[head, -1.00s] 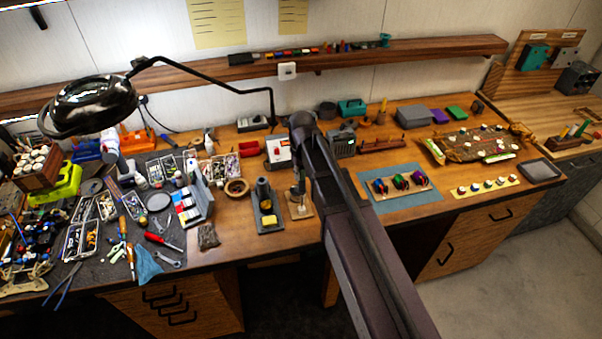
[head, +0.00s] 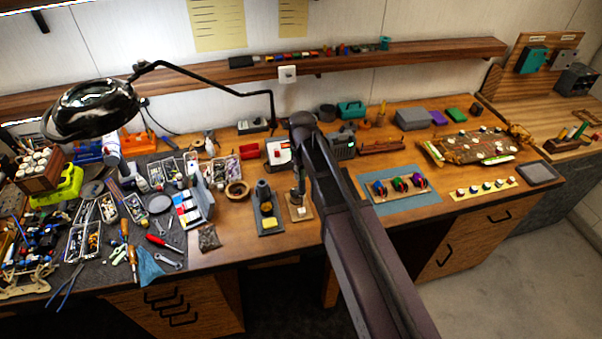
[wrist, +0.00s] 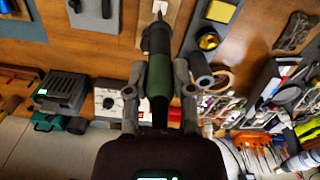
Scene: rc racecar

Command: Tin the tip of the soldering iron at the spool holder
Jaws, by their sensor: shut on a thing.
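My gripper (wrist: 159,78) is shut on the soldering iron (wrist: 158,68), around its dark green and black handle. The iron's front end points toward a small light-wood base (wrist: 144,28), the spool holder as far as I can tell. In the head view this base (head: 301,213) stands on the bench below my arm. The iron's tip is at or just above the base; I cannot tell whether it touches solder. The iron stand (head: 264,197) with its yellow sponge is just left of the base; the sponge also shows in the wrist view (wrist: 208,41).
A white soldering station (head: 278,152) and a dark box with a green display (head: 343,150) stand behind. A blue mat (head: 419,198) with coloured motors lies to the right. Tools and parts trays crowd the left. A lamp (head: 92,108) hangs over them.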

